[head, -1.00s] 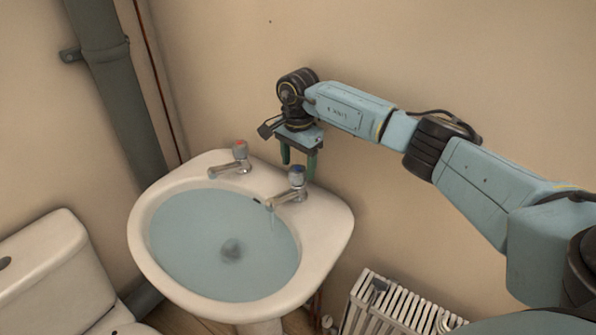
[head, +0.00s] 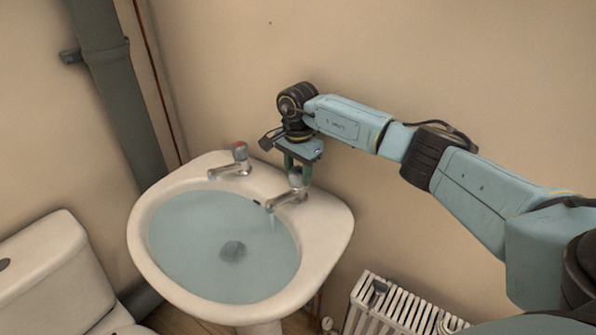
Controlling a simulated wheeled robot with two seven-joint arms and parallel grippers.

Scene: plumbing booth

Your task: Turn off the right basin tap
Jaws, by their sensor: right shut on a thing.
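The right basin tap (head: 287,198) stands on the back right of the white basin (head: 338,228). A thin stream of water (head: 271,219) runs from its spout. Its grey handle (head: 295,181) sits between the green fingers of my right gripper (head: 297,178). The right gripper points down and is shut on the handle, hiding part of it. The left basin tap (head: 233,165), with a red mark on its top, stands to the left and apart from the gripper. My left gripper is not in view.
Water (head: 205,225) fills the basin above a dark drain (head: 232,251). A white toilet cistern (head: 45,262) is at lower left, a radiator (head: 400,305) at lower right. A grey pipe (head: 115,95) runs up the left wall. The wall is close behind the taps.

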